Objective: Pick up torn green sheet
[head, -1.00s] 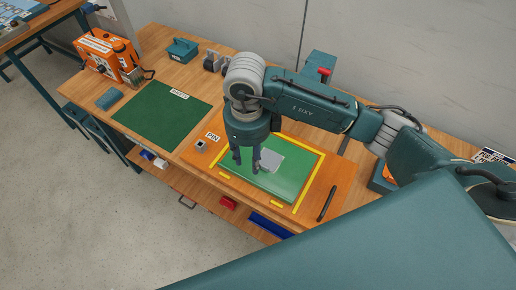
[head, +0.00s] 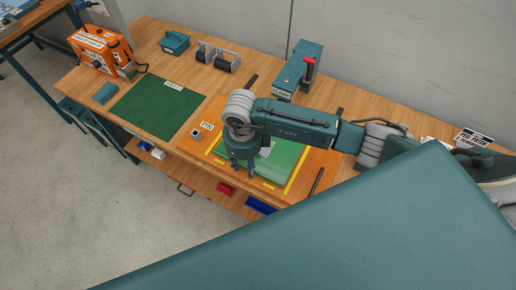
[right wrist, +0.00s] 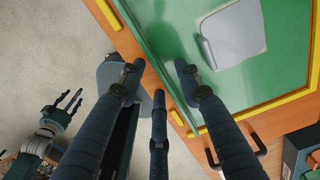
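The green sheet (head: 286,162) lies flat on an orange board inside a yellow border. A light grey patch with rounded corners shows on it in the right wrist view (right wrist: 234,32); I cannot make out a tear clearly. In the head view my right gripper (head: 243,166) points down over the sheet's front left part and hides some of it. In the right wrist view its fingers (right wrist: 160,76) are spread and empty at the sheet's edge. My left gripper (right wrist: 65,103) shows only in the right wrist view, off to the left, fingers spread and empty.
A dark green stack (head: 157,106) labelled as sheets lies left on the bench. A small grey block (head: 196,134) sits by the PIN label. A red-handled clamp (head: 297,72) stands behind my right arm. An orange machine (head: 98,50) is at far left.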

